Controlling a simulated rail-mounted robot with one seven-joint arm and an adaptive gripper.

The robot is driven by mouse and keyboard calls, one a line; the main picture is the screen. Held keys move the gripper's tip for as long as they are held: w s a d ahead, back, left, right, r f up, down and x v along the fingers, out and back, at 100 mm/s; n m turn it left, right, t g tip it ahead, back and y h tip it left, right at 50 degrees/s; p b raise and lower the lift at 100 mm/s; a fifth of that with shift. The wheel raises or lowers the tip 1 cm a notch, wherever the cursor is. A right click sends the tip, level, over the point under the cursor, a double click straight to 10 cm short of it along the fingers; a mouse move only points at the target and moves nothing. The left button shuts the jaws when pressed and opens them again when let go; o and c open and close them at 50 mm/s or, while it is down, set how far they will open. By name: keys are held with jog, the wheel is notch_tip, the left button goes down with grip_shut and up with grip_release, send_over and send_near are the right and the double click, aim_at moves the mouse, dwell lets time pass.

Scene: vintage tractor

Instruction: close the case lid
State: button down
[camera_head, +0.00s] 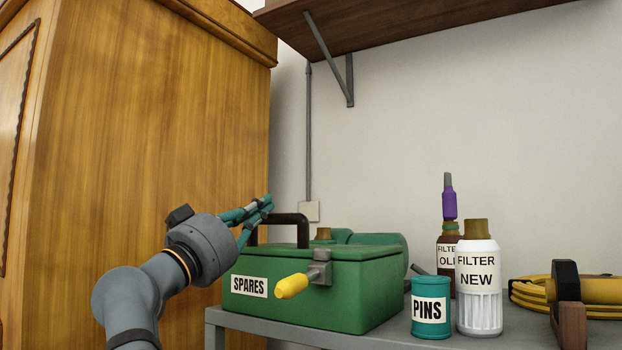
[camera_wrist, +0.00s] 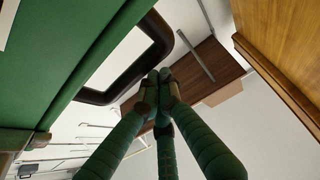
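The green case (camera_head: 310,290), labelled SPARES, stands on the grey bench. Its green lid (camera_head: 345,252) lies flat over the body in the head view; I cannot tell whether it is fully seated. A dark handle (camera_head: 290,218) arches up at the lid's left part. A grey latch (camera_head: 320,268) with a yellow grip (camera_head: 291,286) is on the front. My gripper (camera_head: 268,204) is at the case's upper left, near the handle, with its teal fingers together and nothing seen between them. The wrist view shows the fingertips (camera_wrist: 160,82) beside the handle (camera_wrist: 145,55) and the lid (camera_wrist: 92,28).
A PINS tin (camera_head: 431,308), a FILTER NEW bottle (camera_head: 479,280) and a FILTER OLD bottle (camera_head: 448,252) stand right of the case. A yellow coil (camera_head: 530,293) lies farther right. A wooden cabinet (camera_head: 150,130) rises at left. A wall shelf (camera_head: 400,25) hangs above.

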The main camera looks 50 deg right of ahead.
notch_tip(320, 180, up, 5)
jog(key=p, duration=0.4)
jog(key=f+b+v, duration=0.1)
jog(key=b+v, duration=0.4)
jog(key=v, duration=0.5)
jog(key=shift+d+b, duration=0.35)
jog(key=shift+b, duration=0.05)
jog(key=shift+d, duration=0.1)
